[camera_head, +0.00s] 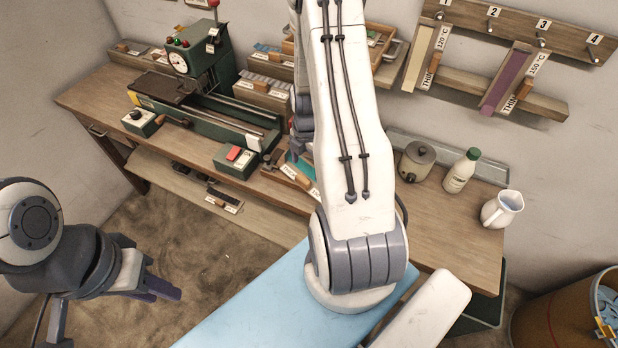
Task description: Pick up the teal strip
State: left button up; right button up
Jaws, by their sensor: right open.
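A teal strip (304,162) lies at the front edge of the wooden bench, in a small wooden holder with a label. Only part of it shows, because my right arm crosses in front. My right gripper (298,152) points down right at the teal strip. It is open, its fingers are partly hidden behind my forearm, and I cannot tell whether it touches the strip. My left gripper (158,287) hangs at the lower left over the floor, away from the bench, and nothing shows in it. I cannot tell how far its jaws are apart.
A green winding machine (205,62) with a gauge stands on the bench (455,228) at the left. A lidded pot (416,161), a bottle (462,171) and a white jug (501,209) stand at the right. Strips hang from a numbered peg rail (520,27). A bin (560,312) stands lower right.

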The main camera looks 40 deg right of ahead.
aim_at(305, 177)
jog(key=f, duration=0.1)
jog(key=f+p, duration=0.1)
jog(key=f, duration=0.2)
jog(key=shift+w+a+p, duration=0.2)
jog(key=shift+a+p, duration=0.05)
jog(key=shift+p, duration=0.05)
jog(key=shift+f, duration=0.55)
jog(key=c, duration=1.5)
jog(key=shift+r, duration=0.15)
